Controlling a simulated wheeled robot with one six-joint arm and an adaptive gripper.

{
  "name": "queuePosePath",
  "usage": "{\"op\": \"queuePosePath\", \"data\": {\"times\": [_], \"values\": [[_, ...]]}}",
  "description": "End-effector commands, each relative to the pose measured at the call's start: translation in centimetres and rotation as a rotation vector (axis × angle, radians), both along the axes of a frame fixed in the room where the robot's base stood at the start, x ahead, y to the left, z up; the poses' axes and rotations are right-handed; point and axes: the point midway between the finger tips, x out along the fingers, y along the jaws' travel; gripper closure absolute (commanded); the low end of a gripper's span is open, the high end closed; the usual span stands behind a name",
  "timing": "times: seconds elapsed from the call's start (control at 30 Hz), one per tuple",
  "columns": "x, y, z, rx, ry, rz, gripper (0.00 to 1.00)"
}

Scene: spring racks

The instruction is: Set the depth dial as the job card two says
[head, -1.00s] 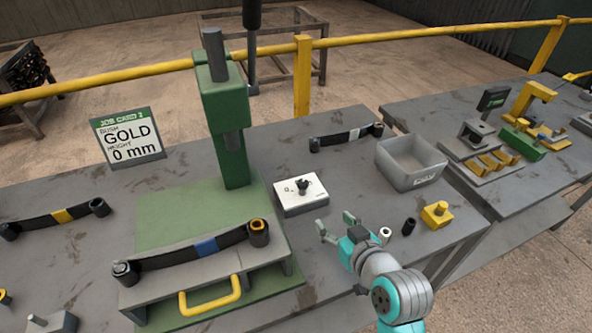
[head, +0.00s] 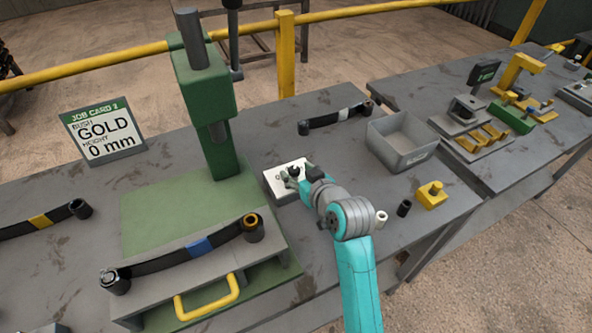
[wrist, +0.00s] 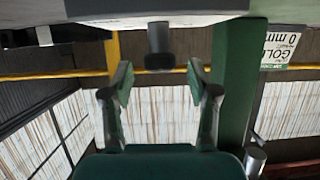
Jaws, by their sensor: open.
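The job card (head: 103,130) stands on the left of the bench and reads "JOB CARD 2, BUSH GOLD, HEIGHT 0 mm". The depth dial is a small white box (head: 276,187) with a dark knob, right of the green press. My gripper (head: 297,176) is open at the dial, its fingers partly hiding the box and its markings. In the wrist view, which is upside down, a dark knob (wrist: 159,50) hangs from the box's edge, between and just beyond the fingertips of my open gripper (wrist: 159,80). I cannot tell whether they touch it. The dial's setting is not readable.
The green press (head: 207,100) stands left of the dial, with a spring strip (head: 180,250) before it. A grey bin (head: 402,142) is at right. A black bush (head: 404,208), white bush (head: 381,218) and yellow block (head: 432,195) sit near my arm.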

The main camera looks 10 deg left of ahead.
Motion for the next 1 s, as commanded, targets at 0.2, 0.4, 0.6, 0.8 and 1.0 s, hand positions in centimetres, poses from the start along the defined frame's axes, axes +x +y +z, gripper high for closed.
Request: {"op": "queuePosePath", "data": {"times": [0.2, 0.4, 0.6, 0.8, 1.0], "values": [[1.00, 0.70, -0.50, 0.000, 0.000, 0.000, 0.40], [1.07, 0.74, -0.53, 0.000, 0.000, 0.000, 0.40], [1.05, 0.73, -0.52, 0.000, 0.000, 0.000, 0.73], [1.05, 0.73, -0.52, 0.000, 0.000, 0.000, 1.00], [1.08, 0.67, -0.51, 0.001, 0.000, 0.022, 1.00]]}}
